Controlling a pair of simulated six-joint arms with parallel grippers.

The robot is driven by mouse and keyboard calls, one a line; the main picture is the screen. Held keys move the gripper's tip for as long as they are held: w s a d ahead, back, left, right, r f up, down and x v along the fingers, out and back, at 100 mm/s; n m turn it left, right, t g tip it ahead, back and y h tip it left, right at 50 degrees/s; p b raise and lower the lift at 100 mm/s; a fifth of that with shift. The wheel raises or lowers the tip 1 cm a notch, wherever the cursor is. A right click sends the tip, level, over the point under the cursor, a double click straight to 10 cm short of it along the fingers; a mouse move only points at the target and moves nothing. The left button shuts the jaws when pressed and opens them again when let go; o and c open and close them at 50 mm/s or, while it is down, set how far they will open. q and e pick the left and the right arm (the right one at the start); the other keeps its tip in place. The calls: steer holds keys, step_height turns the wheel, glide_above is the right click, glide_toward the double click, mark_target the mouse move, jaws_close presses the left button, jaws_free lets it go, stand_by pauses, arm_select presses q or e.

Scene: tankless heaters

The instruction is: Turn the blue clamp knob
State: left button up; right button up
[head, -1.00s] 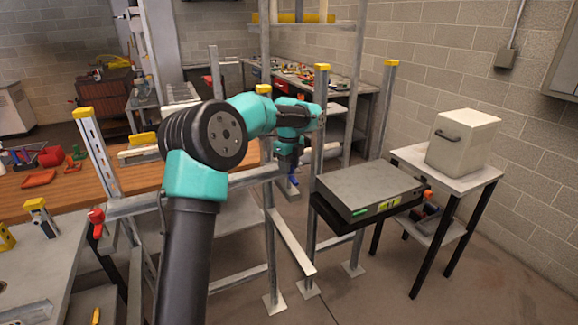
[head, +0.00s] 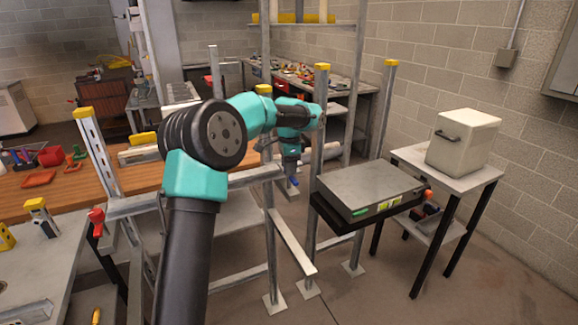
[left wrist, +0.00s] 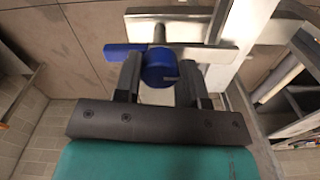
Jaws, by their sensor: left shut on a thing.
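The blue clamp knob (left wrist: 159,68) shows in the left wrist view, a round blue hub with a blue bar reaching left. It sits on a metal rod in front of a pale metal bar. My left gripper (left wrist: 160,80) has one finger on each side of the hub and is shut on it. In the head view the knob (head: 294,182) is a small blue spot just below my left gripper (head: 291,170), beside the metal frame. The fingertips are too small there to make out. My right gripper is not in view.
A metal frame with yellow-capped posts (head: 321,110) stands close around my left arm. A grey flat unit (head: 368,188) lies on a black support to the right. A white box (head: 463,140) stands on a side table. Open floor lies at the front right.

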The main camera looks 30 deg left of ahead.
arm_select(q)
steer(key=n, duration=0.4)
steer(key=shift+n, duration=0.4)
steer(key=n, duration=1.4)
steer(key=o, duration=0.9)
steer(key=shift+r, duration=0.1)
step_height(320, 180, up, 17)
steer(key=shift+r, duration=0.15)
stand_by(0.3)
